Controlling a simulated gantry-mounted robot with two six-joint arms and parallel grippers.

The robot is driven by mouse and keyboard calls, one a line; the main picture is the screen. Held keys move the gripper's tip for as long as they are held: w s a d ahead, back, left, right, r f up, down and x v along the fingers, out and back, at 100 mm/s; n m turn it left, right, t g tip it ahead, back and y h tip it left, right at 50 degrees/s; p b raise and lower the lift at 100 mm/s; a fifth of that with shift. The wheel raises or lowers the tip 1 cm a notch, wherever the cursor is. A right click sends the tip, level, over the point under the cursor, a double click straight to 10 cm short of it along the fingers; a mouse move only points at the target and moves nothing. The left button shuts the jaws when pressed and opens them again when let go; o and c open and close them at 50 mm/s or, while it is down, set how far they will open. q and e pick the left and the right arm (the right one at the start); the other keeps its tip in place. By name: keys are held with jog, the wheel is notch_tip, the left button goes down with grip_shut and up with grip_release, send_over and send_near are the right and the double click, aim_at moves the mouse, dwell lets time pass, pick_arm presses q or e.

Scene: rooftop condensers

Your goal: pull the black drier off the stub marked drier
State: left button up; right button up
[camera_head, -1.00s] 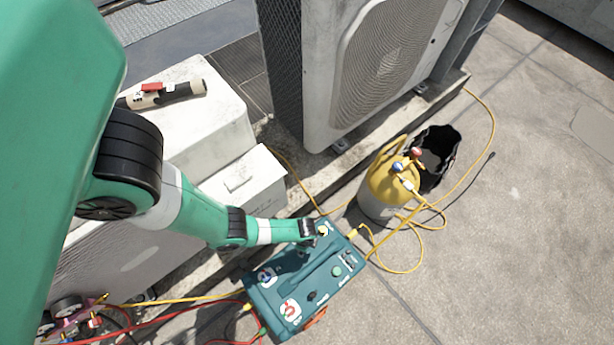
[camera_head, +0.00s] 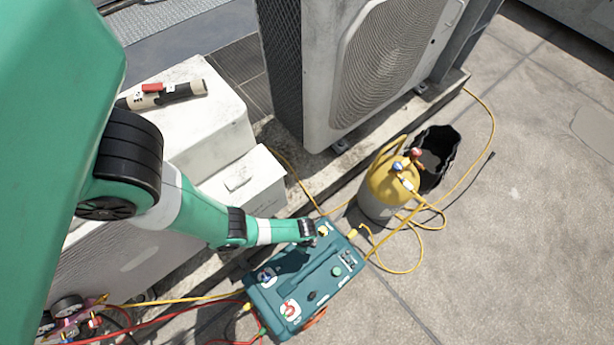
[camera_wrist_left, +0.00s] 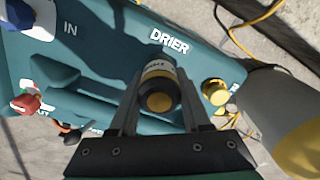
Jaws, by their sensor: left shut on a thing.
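The teal machine (camera_head: 262,302) lies on the roof floor, and its face also shows in the wrist view (camera_wrist_left: 90,55). The printed word DRIER (camera_wrist_left: 170,41) is on that face. The black drier (camera_wrist_left: 159,88), with a pale label band and a brass-coloured end, sits just below that word. My left gripper (camera_wrist_left: 160,100) is shut on the drier, one finger on each side. The stub is hidden behind the drier, and I cannot tell whether the two are still joined. In the head view my left gripper (camera_head: 308,233) is over the machine's upper end, and the drier is not discernible there.
A yellow-topped grey cylinder (camera_head: 380,208) with yellow hoses stands right of the machine, beside a black bucket (camera_head: 437,158). A brass cap (camera_wrist_left: 215,91) is close to the right finger. A condenser (camera_head: 372,70) and white boxes (camera_head: 240,190) stand behind. Open floor lies at right.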

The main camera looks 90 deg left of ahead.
pick_arm(q)
jog(key=shift+r+p, duration=0.35)
jog(key=shift+r, duration=0.05)
grip_shut()
jog(key=shift+r+p, duration=2.1)
